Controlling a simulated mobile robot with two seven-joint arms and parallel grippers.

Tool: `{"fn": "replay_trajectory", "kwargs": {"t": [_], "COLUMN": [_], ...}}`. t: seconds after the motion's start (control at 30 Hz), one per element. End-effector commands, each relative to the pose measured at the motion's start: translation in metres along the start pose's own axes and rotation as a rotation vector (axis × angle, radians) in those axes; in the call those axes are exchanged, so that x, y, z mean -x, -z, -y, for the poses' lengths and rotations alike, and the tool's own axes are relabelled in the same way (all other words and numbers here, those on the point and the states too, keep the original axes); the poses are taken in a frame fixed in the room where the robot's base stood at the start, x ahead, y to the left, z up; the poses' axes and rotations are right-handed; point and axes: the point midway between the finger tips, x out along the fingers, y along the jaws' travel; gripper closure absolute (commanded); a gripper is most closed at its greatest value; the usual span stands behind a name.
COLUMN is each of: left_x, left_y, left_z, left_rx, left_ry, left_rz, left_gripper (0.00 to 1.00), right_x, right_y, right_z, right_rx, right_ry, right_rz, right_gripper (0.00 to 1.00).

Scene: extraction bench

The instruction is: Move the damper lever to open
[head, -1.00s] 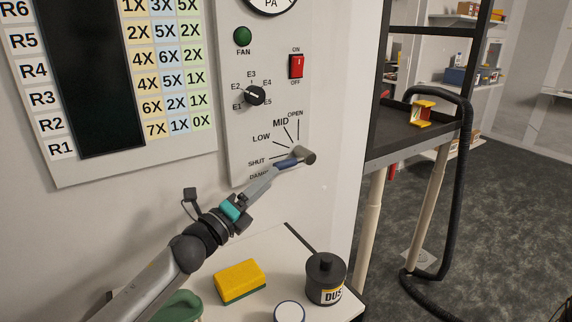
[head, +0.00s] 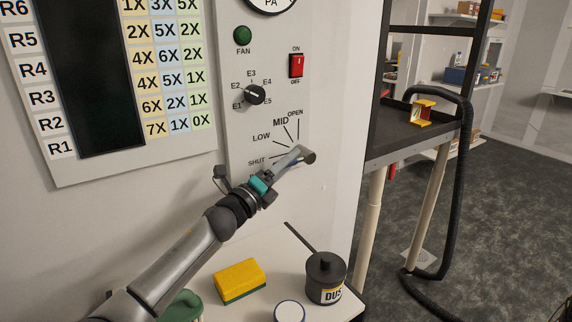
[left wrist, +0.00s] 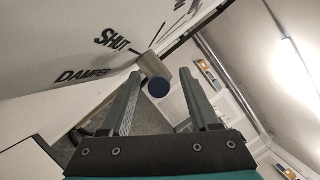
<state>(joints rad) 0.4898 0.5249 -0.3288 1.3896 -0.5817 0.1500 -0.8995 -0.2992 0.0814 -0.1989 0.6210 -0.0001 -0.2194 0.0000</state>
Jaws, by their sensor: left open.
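The damper lever (head: 309,157) is on the grey panel beside the scale marked SHUT, LOW, MID and OPEN. Its grey end shows in the head view; my fingers cover most of the rest. In the left wrist view the lever (left wrist: 158,87) shows a dark blue round end with a grey cylinder behind it, near the SHUT label. My left gripper (head: 295,157) is open at the lever. In the left wrist view the lever's end lies between the fingers of the left gripper (left wrist: 159,74), with gaps on both sides. My right gripper is not in view.
Above the scale are a selector knob (head: 254,95), a red switch (head: 296,66) and a green fan button (head: 242,34). Below, a white table (head: 222,264) holds a yellow sponge (head: 239,279) and a dark dust canister (head: 326,277). A black-shelved rack (head: 398,137) stands right.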

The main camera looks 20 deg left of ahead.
Motion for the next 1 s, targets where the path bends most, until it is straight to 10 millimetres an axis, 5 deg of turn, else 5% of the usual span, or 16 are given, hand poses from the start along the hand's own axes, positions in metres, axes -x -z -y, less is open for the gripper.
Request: {"fn": "replay_trajectory", "kwargs": {"t": [0.6,1.0], "left_x": [0.0003,0.0004], "left_y": [-0.0003,-0.0004], "left_z": [0.0001,0.0001], "left_rx": [0.0,0.0], "left_ry": [0.0,0.0], "left_rz": [0.0,0.0], "left_gripper": [1.0,1.0], "right_x": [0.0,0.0], "right_y": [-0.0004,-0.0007], "right_z": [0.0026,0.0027], "right_rx": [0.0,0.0], "right_ry": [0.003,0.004], "right_rz": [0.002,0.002], "right_gripper": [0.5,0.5]}}
